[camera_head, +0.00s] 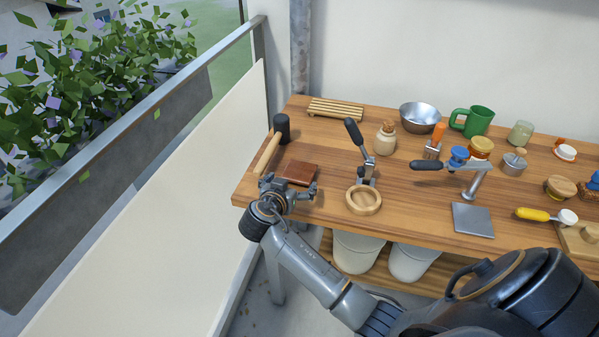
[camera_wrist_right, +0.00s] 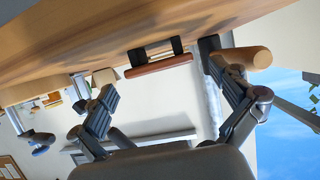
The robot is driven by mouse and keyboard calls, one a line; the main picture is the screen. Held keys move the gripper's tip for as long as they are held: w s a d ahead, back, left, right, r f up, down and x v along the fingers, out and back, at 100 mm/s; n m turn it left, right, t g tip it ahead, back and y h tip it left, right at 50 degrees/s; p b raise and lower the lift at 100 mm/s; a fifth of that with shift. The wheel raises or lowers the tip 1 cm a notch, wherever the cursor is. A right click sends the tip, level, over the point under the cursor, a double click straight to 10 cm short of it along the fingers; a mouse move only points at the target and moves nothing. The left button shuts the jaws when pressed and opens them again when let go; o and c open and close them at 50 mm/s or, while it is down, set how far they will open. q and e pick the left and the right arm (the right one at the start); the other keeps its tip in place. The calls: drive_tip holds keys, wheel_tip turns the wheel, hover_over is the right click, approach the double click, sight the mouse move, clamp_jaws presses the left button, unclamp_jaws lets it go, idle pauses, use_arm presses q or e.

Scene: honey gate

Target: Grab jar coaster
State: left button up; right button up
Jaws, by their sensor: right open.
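A flat, reddish-brown square piece, which looks like the jar coaster (camera_head: 301,172), lies near the left front of the wooden table. My right gripper (camera_head: 290,186) is at the table's front edge, just in front of it, and partly covers its near side. In the right wrist view the coaster (camera_wrist_right: 158,66) shows edge-on between the two spread fingers, with dark supports against it. The gripper is open and empty. I cannot tell whether a finger touches the coaster. My left gripper is not in view.
A mallet (camera_head: 268,153) lies close to the left of the coaster; its handle end (camera_wrist_right: 250,57) is near one finger. A round wooden ring (camera_head: 363,200) with a black-handled clamp (camera_head: 357,136) stands to the right. A slatted rack (camera_head: 336,108) is behind. White buckets (camera_head: 357,252) stand below.

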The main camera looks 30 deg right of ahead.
sight(296, 178)
drive_tip(key=shift+w+d, duration=0.3)
drive_tip(key=shift+d, duration=0.15)
drive_tip(key=p+x, duration=0.1)
drive_tip(key=x, duration=0.3)
drive_tip(key=shift+w+d+f, duration=0.15)
drive_tip(key=shift+d+f, duration=0.05)
drive_tip(key=shift+f, duration=0.05)
drive_tip(key=shift+c, duration=0.2)
drive_tip(key=c, duration=1.1)
